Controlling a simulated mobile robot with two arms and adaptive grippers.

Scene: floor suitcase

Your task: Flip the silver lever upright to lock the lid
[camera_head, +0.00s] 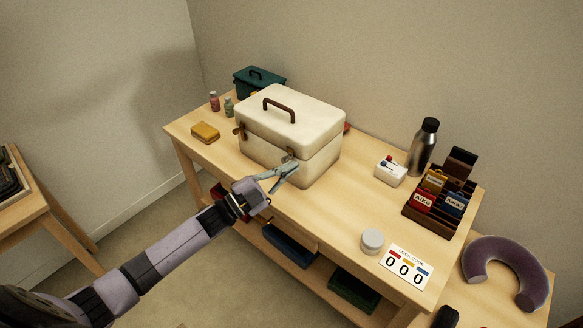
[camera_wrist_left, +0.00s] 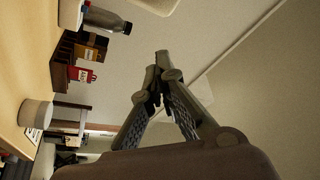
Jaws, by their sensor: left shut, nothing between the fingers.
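The cream case (camera_head: 290,130) with a brown handle stands on the wooden table with its lid down. A brown latch (camera_head: 240,131) shows at its left front. A second, silver-looking latch (camera_head: 288,158) is on the front near my left gripper (camera_head: 294,167); its exact position is too small to tell. My left gripper is shut and empty, its fingertips close to that front latch; I cannot tell whether they touch. In the left wrist view the gripper fingers (camera_wrist_left: 162,60) meet at the tips, and a pale edge of the case (camera_wrist_left: 158,4) shows at the top. My right gripper is not in view.
A yellow sponge-like block (camera_head: 205,132), small bottles (camera_head: 214,101) and a teal box (camera_head: 258,80) are left and behind. A steel bottle (camera_head: 422,146), card rack (camera_head: 440,195), white jar (camera_head: 372,240) and number card (camera_head: 406,267) are right.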

